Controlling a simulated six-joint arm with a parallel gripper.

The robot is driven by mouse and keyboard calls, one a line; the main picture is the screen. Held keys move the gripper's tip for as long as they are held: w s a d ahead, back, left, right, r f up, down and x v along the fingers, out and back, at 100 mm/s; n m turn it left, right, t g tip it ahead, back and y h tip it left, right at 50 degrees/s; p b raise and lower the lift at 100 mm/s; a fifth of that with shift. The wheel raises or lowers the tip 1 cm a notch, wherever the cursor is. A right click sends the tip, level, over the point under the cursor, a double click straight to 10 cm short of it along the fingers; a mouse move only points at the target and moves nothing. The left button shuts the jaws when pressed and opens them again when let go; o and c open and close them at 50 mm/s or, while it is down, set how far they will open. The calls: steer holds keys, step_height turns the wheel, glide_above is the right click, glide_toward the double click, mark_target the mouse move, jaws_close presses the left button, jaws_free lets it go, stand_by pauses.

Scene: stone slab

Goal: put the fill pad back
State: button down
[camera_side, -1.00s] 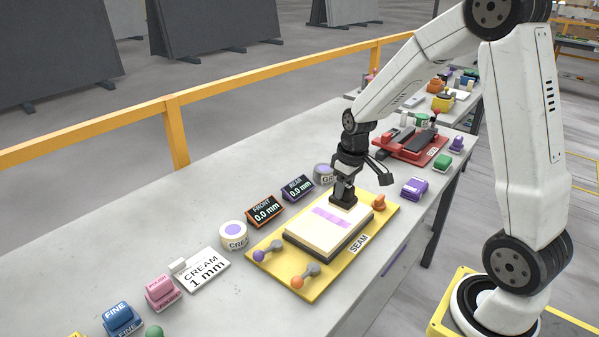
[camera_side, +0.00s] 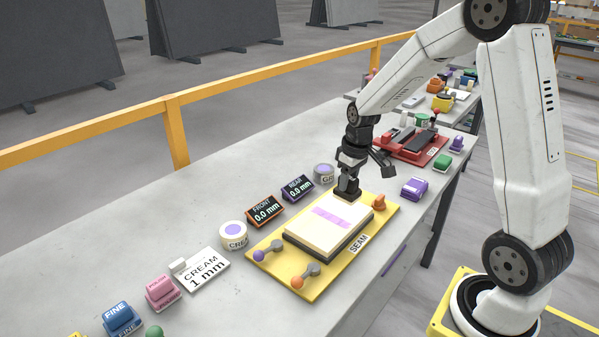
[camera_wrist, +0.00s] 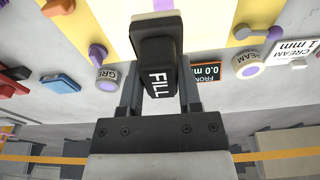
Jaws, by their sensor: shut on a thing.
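My gripper (camera_side: 347,183) is shut on the black fill pad (camera_wrist: 157,65), whose label reads FILL in the wrist view. The pad (camera_side: 346,195) hangs upright at the far edge of the cream-coloured slab (camera_side: 310,234). I cannot tell whether its underside touches the slab. A light purple strip (camera_side: 343,217) runs across the slab. The slab sits on a yellow base (camera_side: 384,223) marked SEAM.
Clamps with purple and orange knobs stand on the yellow base. FRONT (camera_side: 264,211) and REAR (camera_side: 297,188) displays read 0.0 mm. A CREAM tub (camera_side: 233,236), a grey tub (camera_side: 323,174) and a purple block (camera_side: 414,189) stand nearby. The bench's left rear is clear.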

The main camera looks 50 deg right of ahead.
steer(key=s+d+m, duration=0.3)
steer(key=d+m, duration=0.1)
steer(key=d, duration=1.7)
steer(key=shift+h, duration=0.3)
steer(key=shift+w+d+f, duration=1.4)
steer(key=shift+w+f, duration=0.2)
steer(key=shift+w, duration=0.2)
steer(key=shift+w+d+f, duration=1.4)
steer(key=shift+w+f, duration=0.2)
steer(key=shift+w, duration=0.2)
steer(key=shift+w+d+f, duration=1.4)
steer(key=shift+w+f, duration=0.2)
steer(key=shift+w, duration=0.2)
steer(key=shift+w+d+f, duration=0.1)
steer(key=shift+f, duration=1.65)
steer(key=shift+f, duration=0.1)
